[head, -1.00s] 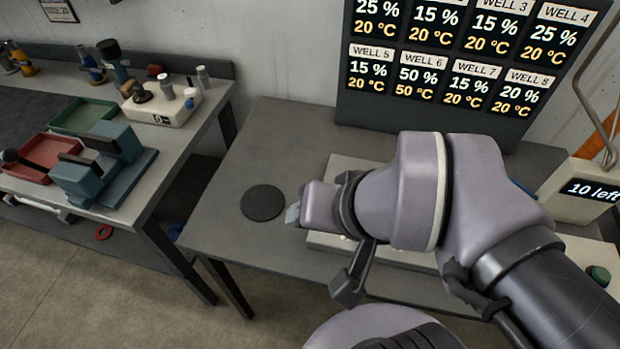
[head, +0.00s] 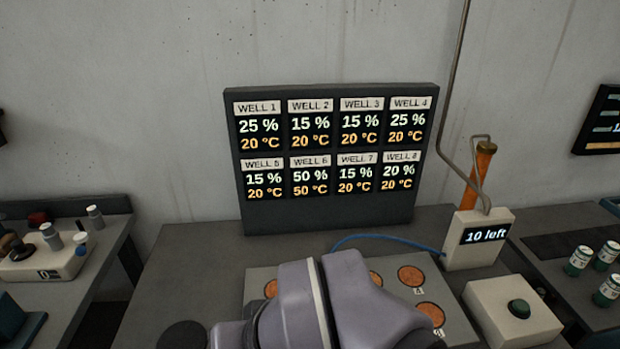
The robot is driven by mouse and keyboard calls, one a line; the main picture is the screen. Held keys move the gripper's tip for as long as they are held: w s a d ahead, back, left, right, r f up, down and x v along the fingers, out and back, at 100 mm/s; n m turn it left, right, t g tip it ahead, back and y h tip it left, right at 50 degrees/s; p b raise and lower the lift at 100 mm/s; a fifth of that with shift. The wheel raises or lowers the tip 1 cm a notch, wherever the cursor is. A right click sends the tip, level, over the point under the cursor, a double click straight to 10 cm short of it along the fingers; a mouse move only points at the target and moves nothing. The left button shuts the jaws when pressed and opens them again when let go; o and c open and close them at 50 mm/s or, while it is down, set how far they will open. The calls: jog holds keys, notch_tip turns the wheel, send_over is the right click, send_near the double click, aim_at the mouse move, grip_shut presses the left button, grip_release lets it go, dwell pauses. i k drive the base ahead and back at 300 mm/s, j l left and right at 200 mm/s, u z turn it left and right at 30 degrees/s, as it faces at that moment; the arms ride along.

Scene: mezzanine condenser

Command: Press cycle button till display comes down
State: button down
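A dark green round button (head: 519,309) sits on top of a beige box (head: 500,325) at the lower right; no label on it can be read. Left of it and further back, a small beige counter box (head: 480,255) has a display (head: 486,235) reading "10 left". A large dark panel (head: 330,215) behind the table shows eight well readings; WELL 6 reads 50 % and 50 °C, the others 15 to 25 % and 20 °C. My arm crosses the bottom middle, left of the button and apart from it. My gripper is below the picture edge.
A plate (head: 455,325) with orange round wells lies partly hidden behind my arm. A blue cable (head: 385,238) runs to the counter box, with a bent pipe (head: 445,120) above it. Green-and-white jars (head: 578,260) stand at the right. A dark disc (head: 182,336) lies at lower left.

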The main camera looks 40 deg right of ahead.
aim_at(521, 305)
jog(key=k+l+z, duration=0.15)
jog(key=z, duration=0.3)
jog(key=k+l+z, duration=0.1)
jog(key=l+z, duration=0.6)
jog(key=z, duration=0.15)
jog(key=l+z, duration=0.7)
jog(key=z, duration=0.2)
